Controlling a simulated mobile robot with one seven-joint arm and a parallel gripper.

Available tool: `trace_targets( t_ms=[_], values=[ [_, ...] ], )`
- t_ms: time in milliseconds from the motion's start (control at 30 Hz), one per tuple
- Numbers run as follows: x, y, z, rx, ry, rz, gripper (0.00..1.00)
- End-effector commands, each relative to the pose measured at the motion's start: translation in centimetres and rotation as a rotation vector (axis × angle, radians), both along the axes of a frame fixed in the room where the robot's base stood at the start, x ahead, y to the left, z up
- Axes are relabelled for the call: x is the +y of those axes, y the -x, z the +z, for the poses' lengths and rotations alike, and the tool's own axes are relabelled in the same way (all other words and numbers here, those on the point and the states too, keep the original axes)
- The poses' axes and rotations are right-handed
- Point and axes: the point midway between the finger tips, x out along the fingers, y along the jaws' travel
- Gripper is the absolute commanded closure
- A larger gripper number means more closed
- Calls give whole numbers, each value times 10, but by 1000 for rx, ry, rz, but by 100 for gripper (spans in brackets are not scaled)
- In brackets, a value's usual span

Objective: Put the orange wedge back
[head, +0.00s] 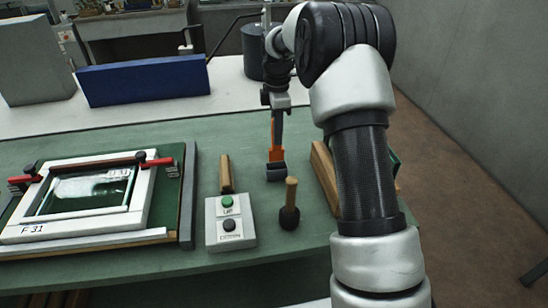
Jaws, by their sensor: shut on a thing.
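My gripper (276,106) is at the top centre of the head view, pointing down over the green table. It is small here and partly behind my own arm. It is shut on the orange wedge (277,154), a narrow upright orange piece that hangs below it. A dark grey block (276,173) shows right at the wedge's lower end. I cannot tell whether this block is part of the wedge or a separate thing, or whether the wedge touches the table.
A white frame (142,208) with red clamps lies in a fixture at left. A button box (230,222), a wooden block (226,172) and a mallet (290,210) stand near the wedge. Wooden bars (324,172) lie partly behind my arm. A blue bin (145,82) stands behind.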

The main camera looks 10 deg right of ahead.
Motion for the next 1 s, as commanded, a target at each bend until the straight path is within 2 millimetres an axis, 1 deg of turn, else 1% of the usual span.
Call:
trace_targets(
  t_ms=[33,267,400,500,567,767,900,933,1000],
  values=[
    [0,1,-7,2,0,0,100],
    [0,0,-26,0,0,1,100],
    [0,1,-50,2,1,1,100],
    [0,0,-63,0,1,1,100],
    [0,0,-66,-1,1,1,100],
    [0,0,-66,-2,0,0,100],
    [0,0,-70,-1,0,0,100],
    [0,0,-69,-2,0,0,81],
    [0,0,-69,-1,0,0,70]
  ],
)
